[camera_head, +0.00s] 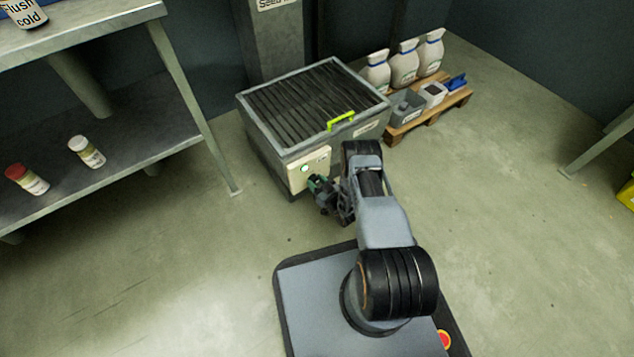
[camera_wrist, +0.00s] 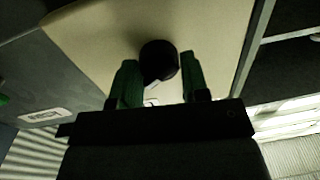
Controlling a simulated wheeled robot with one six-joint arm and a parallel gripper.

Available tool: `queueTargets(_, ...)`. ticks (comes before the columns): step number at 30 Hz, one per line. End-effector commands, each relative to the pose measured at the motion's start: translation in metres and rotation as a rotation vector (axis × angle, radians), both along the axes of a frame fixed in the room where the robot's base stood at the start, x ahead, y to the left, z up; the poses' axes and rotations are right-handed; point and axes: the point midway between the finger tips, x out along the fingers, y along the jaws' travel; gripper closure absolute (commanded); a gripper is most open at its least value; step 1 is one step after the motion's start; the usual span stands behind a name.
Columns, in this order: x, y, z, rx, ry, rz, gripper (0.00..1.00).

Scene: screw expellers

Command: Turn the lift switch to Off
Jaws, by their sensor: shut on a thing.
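The lift switch is a round black knob (camera_wrist: 159,62) with a pale pointer mark, on a cream panel (camera_wrist: 85,35) in the wrist view. My gripper (camera_wrist: 160,82) has its two green fingers on either side of the knob, shut on it. In the head view the cream panel (camera_head: 299,176) is on the front of a grey grated bin (camera_head: 262,147), and my gripper (camera_head: 318,188) reaches the panel's lower right. The knob is hidden there behind the gripper. A small round light green indicator (camera_head: 305,168) shows on the panel. Any On or Off lettering cannot be read.
A pallet (camera_head: 432,115) with white containers and small bins stands behind at right. A metal shelf (camera_head: 110,165) with two small jars stands at left. The floor around my base is clear.

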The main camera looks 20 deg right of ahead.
Motion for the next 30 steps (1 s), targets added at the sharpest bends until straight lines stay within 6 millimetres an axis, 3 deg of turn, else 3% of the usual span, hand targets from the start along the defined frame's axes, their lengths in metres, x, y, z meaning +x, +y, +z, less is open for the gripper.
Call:
queueTargets(11, -0.0007, -0.0014, 0.0003, -0.121, -0.037, -0.003, 0.82)
queueTargets(30, -0.0013, -0.0015, 0.001, -0.675, -0.215, -0.006, 0.82)
